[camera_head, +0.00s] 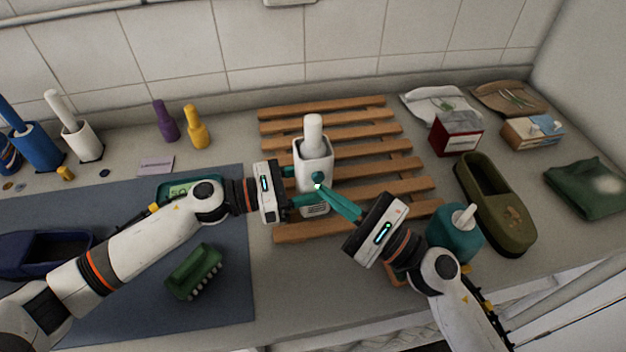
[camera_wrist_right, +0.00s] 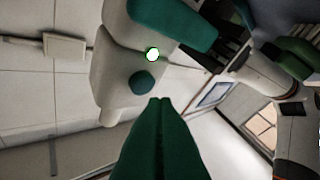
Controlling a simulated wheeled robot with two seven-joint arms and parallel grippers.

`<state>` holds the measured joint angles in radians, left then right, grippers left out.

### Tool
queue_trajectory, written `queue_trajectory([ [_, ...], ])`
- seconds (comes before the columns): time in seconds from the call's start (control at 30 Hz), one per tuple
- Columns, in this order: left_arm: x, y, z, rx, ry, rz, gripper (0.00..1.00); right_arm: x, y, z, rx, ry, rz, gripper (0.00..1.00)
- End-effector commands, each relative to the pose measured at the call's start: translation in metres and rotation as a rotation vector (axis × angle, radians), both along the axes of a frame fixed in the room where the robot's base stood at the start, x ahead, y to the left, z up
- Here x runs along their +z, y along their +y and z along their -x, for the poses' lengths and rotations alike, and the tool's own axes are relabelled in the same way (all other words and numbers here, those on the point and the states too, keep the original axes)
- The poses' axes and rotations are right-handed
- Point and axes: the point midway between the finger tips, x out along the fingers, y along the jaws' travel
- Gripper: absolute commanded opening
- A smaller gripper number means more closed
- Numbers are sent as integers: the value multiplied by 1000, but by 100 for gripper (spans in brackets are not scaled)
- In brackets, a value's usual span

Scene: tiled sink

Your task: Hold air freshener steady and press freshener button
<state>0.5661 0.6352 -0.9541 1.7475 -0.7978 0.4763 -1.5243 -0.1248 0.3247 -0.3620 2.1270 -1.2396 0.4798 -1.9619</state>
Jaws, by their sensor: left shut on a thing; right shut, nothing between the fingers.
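The white air freshener (camera_head: 313,153) stands upright on a slatted wooden rack, with a narrow cylindrical top and a printed label low down. My left gripper (camera_head: 304,187) is shut on its body from the left, one finger crossing its front. My right gripper (camera_head: 319,185) is shut and empty, its tips in front of the freshener. In the right wrist view the freshener (camera_wrist_right: 110,65) shows a round teal button (camera_wrist_right: 141,82) beside a bright white dot (camera_wrist_right: 152,54). The right fingertips (camera_wrist_right: 160,101) are close to the button; I cannot tell whether they touch.
The wooden rack (camera_head: 388,165) lies under the freshener. A green brush (camera_head: 194,271) lies on the blue-grey mat (camera_head: 120,310). Boxes and a green cloth (camera_head: 585,190) are at right.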

Motion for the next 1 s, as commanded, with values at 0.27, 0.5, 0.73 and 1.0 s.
queue_trajectory([
  [0.27,0,0,0,1,0,0,21,-1,-7,28,1,3,1,0],
  [0.5,0,0,0,1,0,0,21,-1,-12,48,0,3,0,0],
  [0.73,0,0,0,0,0,0,21,0,-13,52,0,1,1,0],
  [1.0,0,0,0,0,0,0,80,0,-13,52,0,1,1,0],
])
